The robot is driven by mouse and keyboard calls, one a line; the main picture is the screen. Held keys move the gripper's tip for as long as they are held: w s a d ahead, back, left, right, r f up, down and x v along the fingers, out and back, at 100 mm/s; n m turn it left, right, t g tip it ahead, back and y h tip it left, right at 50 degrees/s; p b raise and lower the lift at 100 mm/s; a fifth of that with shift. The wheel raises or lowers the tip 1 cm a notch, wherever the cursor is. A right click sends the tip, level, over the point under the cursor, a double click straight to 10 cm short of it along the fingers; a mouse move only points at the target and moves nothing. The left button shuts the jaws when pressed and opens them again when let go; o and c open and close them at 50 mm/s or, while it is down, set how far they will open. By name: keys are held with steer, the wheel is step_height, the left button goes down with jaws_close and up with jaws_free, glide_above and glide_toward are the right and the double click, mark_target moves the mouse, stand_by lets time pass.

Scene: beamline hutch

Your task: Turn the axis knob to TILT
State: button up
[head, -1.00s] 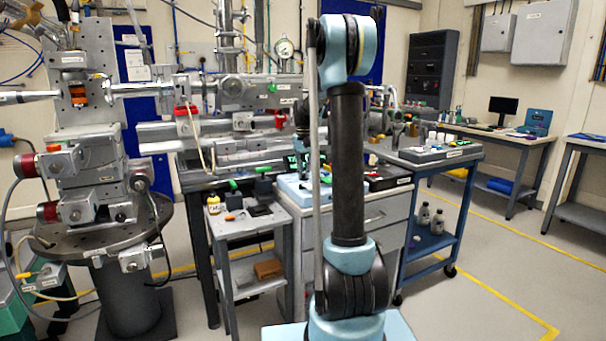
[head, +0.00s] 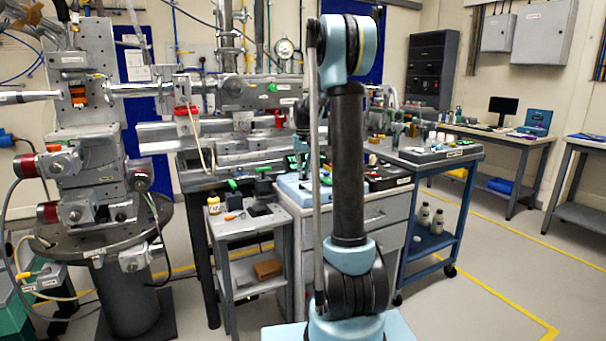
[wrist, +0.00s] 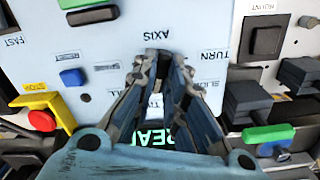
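A light blue panel (wrist: 115,60) with upside-down lettering fills the middle of the wrist view. Only a small pale patch shows in the gap, so the knob's pointer cannot be read. Labels beside the fingers are partly covered. In the head view the light blue box (head: 290,187) stands on the bench, partly behind my arm.
On the panel are a blue button (wrist: 72,77) and a green bar (wrist: 80,3). A red button on a yellow base (wrist: 42,120) is at left; dark blocks (wrist: 245,100) and a green piece (wrist: 268,133) are at right. A small cart (head: 240,228) stands left of the bench.

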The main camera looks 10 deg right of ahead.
mark_target(304, 173)
steer(key=o, duration=0.4)
step_height(304, 173, up, 12)
steer(key=shift+f, duration=0.1)
stand_by(0.5)
steer(key=s+f+t, duration=0.1)
steer(key=s+f, duration=0.2)
steer(key=s, duration=0.9)
steer(key=s+f, duration=0.2)
steer(key=s, duration=1.1)
steer(key=shift+n+t, duration=0.3)
steer(key=shift+t, duration=0.3)
steer(key=s+f, duration=1.1)
steer(key=s, duration=0.2)
steer(key=s+f, duration=0.6)
steer(key=shift+s+f, duration=0.15)
steer(key=shift+f, duration=0.2)
